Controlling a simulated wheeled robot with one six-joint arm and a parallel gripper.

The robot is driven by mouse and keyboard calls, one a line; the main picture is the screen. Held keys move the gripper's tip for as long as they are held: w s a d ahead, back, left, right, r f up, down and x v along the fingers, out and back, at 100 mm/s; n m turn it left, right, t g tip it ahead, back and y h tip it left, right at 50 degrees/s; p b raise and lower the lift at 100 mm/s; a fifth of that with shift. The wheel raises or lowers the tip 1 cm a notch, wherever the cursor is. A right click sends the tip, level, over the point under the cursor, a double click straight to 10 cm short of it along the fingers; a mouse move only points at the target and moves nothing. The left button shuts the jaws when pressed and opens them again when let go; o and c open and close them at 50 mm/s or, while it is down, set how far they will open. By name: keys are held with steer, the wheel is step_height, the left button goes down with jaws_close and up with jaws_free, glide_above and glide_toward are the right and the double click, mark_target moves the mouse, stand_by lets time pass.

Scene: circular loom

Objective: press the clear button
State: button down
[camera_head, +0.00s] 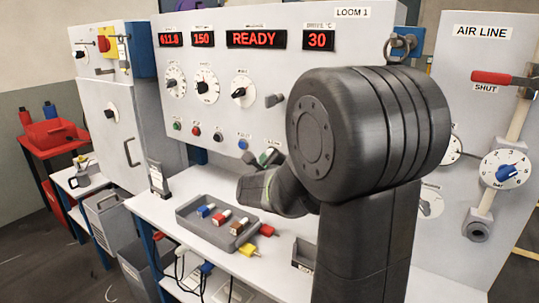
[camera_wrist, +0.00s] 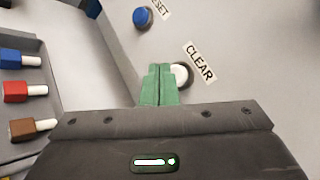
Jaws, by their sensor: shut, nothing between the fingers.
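The clear button (camera_wrist: 181,74) is a white round button in a dark ring, beside its CLEAR label (camera_wrist: 200,62) in the wrist view. My gripper (camera_wrist: 160,68) has green fingers shut together with nothing between them. In the wrist view the fingertips lie just left of the button and cover part of its left edge; I cannot tell whether they touch it.
The blue reset button (camera_wrist: 142,17) is close by on the same panel. Green, red and black buttons continue left in the head view. A grey tray (camera_head: 190,226) with coloured parts stands on the bench below. The display (camera_head: 255,39) reads READY.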

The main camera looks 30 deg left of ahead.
steer(key=shift+w+f+b, duration=0.1)
steer(key=shift+w+b, duration=0.25)
steer(key=shift+b, duration=0.4)
steer(key=shift+w, duration=0.1)
steer(key=shift+w+d+b, duration=0.1)
steer(key=shift+w+b, duration=0.35)
steer(key=shift+b, duration=0.25)
stand_by(0.5)
steer(key=shift+s, duration=0.15)
stand_by(0.3)
steer(key=shift+s, duration=0.75)
steer(key=shift+s+a+p, duration=0.15)
steer(key=shift+s+p, duration=0.25)
steer(key=shift+s, duration=0.85)
steer(key=shift+s+a+p, duration=0.15)
steer(key=shift+s+p, duration=0.25)
steer(key=shift+s, duration=0.85)
